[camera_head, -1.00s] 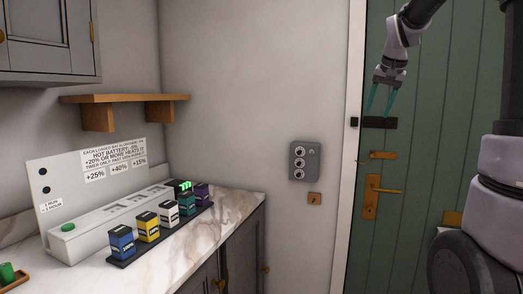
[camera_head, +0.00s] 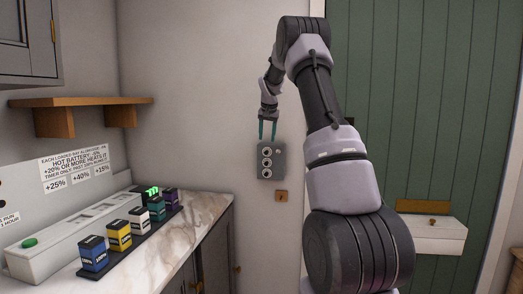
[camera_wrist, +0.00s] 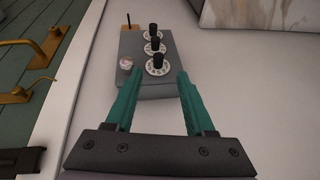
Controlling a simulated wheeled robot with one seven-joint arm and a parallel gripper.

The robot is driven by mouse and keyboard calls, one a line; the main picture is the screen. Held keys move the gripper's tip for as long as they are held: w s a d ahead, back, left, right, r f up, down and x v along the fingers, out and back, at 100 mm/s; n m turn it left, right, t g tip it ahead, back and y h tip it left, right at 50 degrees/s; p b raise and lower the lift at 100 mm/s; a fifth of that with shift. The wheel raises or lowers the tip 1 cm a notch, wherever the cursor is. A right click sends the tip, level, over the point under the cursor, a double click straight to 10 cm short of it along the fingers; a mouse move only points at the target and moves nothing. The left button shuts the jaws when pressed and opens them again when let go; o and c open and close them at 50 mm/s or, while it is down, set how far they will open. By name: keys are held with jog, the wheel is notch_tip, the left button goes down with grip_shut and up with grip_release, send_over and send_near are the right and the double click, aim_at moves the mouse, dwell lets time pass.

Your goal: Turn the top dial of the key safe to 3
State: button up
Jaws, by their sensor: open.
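The grey key safe (camera_head: 279,173) is fixed to the wall, with three white dials in a column. Its top dial (camera_head: 266,152) is the one closest to my gripper in the wrist view (camera_wrist: 158,68). Each dial has a black knob; the numbers are too small to read. A small round fitting (camera_wrist: 126,63) sits beside the top dial. My gripper (camera_head: 268,139) is open and empty, its teal fingers pointing down at the safe's upper edge. In the wrist view the fingertips (camera_wrist: 154,74) lie on either side of the top dial, apart from its knob.
A small brass plate (camera_head: 281,196) is on the wall below the safe. The green door (camera_head: 425,120) is to the right, partly behind my arm. A marble counter (camera_head: 205,212) with several coloured batteries is at left, under a wooden shelf (camera_head: 85,102). The wall around the safe is clear.

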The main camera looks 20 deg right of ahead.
aim_at(266, 151)
jog(key=x, duration=0.7)
jog(key=shift+d+f, duration=0.1)
grip_shut()
